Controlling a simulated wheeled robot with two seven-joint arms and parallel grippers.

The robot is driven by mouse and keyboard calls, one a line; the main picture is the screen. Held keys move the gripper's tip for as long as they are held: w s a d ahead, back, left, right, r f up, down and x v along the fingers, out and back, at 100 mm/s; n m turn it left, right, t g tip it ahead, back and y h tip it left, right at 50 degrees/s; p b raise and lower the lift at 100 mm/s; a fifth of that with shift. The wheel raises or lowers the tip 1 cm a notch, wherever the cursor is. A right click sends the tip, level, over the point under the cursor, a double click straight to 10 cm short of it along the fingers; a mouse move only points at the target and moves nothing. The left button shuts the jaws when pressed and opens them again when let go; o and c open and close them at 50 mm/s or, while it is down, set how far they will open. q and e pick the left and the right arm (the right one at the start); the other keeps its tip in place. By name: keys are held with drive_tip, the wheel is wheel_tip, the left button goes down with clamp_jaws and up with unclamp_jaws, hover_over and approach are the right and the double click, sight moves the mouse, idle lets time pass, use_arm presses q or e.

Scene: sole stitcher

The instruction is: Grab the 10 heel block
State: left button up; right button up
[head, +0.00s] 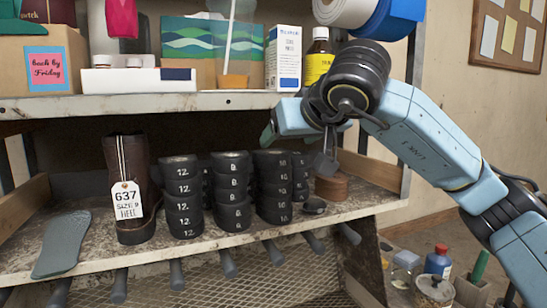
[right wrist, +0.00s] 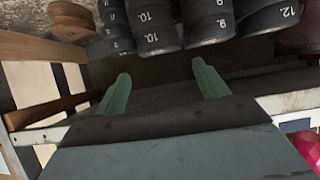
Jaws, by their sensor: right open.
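Black heel blocks stand in stacks on the lower shelf. The front right stack (head: 273,190) is marked 10 in the head view; 10 blocks (right wrist: 155,30) show in the right wrist view. My left gripper is not in view.
A brown boot (head: 130,165) with a tag reading 637 stands left of the stacks, beside a grey sole (head: 62,244). More stacks stand behind. The upper shelf (head: 150,104) overhangs the blocks.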

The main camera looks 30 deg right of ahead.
sight(276, 153)
drive_tip(key=p+x, duration=0.1)
drive_tip(key=x, duration=0.7)
drive_tip(key=shift+d+f+p, duration=0.1)
drive_tip(key=shift+f+p, duration=0.1)
drive_tip(key=shift+p, duration=0.1)
drive_tip(key=shift+s, duration=0.1)
drive_tip(key=c, duration=0.7)
drive_tip(key=shift+r, duration=0.2)
